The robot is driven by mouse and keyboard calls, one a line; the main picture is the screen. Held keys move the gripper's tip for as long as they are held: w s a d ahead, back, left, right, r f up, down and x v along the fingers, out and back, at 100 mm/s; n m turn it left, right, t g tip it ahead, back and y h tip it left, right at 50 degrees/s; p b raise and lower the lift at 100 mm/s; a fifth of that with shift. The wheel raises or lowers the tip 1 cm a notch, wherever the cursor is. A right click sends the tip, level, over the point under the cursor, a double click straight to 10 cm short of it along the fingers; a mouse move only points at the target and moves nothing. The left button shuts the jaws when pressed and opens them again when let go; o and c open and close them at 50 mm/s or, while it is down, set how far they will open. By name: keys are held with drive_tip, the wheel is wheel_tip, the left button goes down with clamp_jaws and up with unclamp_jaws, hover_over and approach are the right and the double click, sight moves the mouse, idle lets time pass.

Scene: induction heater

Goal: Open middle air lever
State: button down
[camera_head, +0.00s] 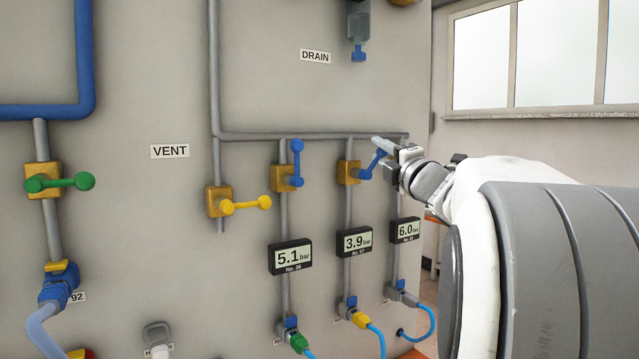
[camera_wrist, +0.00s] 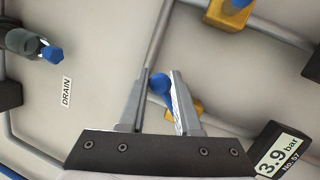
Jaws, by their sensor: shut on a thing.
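The middle air lever (camera_head: 372,166) is blue and sits on a brass valve (camera_head: 348,172) above the 3.9 bar gauge (camera_head: 355,242). It slants up and to the right from the valve. My gripper (camera_head: 386,157) is at the lever's knob end, reaching in from the right. In the wrist view the blue knob (camera_wrist: 161,82) lies between the two fingers of my gripper (camera_wrist: 160,84), which are shut on it. Part of the brass valve (camera_wrist: 197,108) shows behind the right finger. The rest of the lever is partly hidden by the fingers.
The left blue lever (camera_head: 296,163) stands upright above the 5.1 bar gauge (camera_head: 290,257). A yellow lever (camera_head: 247,204) points right. A neighbouring brass valve (camera_wrist: 228,16) shows at the wrist view's top. In the head view my arm hides the valve above the 6.0 gauge (camera_head: 405,231).

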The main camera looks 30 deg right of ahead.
drive_tip(key=n+b, duration=0.2)
drive_tip(key=a+n+y+b, duration=0.1)
drive_tip(key=n+b, duration=0.1)
drive_tip(key=a+n+t+y+b, duration=0.1)
drive_tip(key=n, duration=0.1)
drive_tip(key=shift+a+r+b, duration=0.1)
drive_tip(key=shift+r+b, duration=0.25)
drive_tip(key=shift+b, duration=0.05)
drive_tip(key=n+y+b, duration=0.1)
drive_tip(key=a+n+y+b, duration=0.1)
drive_tip(key=n, duration=0.1)
drive_tip(key=a+n+y+b, duration=0.1)
drive_tip(key=n, duration=0.1)
drive_tip(key=shift+s+r, duration=0.15)
drive_tip(key=shift+r, duration=0.25)
drive_tip(key=shift+n+b, duration=0.35)
drive_tip(key=shift+n, duration=0.05)
drive_tip(key=c, duration=0.6)
unclamp_jaws()
